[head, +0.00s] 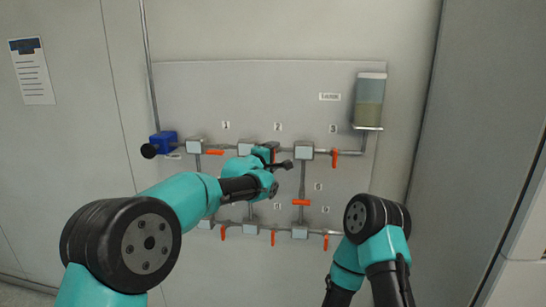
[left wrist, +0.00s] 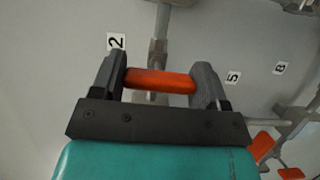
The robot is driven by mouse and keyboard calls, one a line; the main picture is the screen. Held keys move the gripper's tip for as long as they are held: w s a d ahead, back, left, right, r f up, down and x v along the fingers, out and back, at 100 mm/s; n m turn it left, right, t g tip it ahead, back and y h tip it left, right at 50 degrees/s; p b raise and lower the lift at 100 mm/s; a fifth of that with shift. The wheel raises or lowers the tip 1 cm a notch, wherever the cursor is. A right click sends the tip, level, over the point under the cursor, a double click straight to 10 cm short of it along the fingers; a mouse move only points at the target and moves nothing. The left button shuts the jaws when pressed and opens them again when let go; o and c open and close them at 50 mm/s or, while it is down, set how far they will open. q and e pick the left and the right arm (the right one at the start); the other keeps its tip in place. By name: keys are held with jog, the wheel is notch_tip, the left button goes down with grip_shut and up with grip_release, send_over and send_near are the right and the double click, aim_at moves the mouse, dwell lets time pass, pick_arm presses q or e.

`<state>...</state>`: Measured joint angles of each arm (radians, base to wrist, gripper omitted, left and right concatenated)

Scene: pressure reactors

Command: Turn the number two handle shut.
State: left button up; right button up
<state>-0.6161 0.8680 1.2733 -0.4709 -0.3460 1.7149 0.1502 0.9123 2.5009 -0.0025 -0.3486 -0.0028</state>
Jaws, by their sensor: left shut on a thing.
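The number two handle is an orange bar (left wrist: 160,80), seen in the left wrist view beside the label 2 (left wrist: 116,41). My left gripper (left wrist: 163,82) has its two dark fingers at either end of this bar and is shut on it. The bar lies crosswise to the grey pipe (left wrist: 161,22) there. In the head view my left gripper (head: 284,163) is at the upper pipe row, below the label 2 (head: 277,126), and hides most of the handle. My right arm (head: 375,225) is at the lower right; its gripper is not in view.
An orange handle under label 1 (head: 215,152) lies along the pipe; the one under label 3 (head: 335,159) hangs down. Several more handles are lower, one crosswise on a vertical pipe (head: 301,202). A blue box (head: 163,139) is at left, a tank (head: 370,100) at upper right.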

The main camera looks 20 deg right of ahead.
pick_arm(q)
jog(key=o, duration=0.9)
jog(key=shift+o, duration=0.2)
jog(key=v, duration=1.7)
jog(key=shift+a, duration=0.2)
jog(key=shift+s+r, duration=0.1)
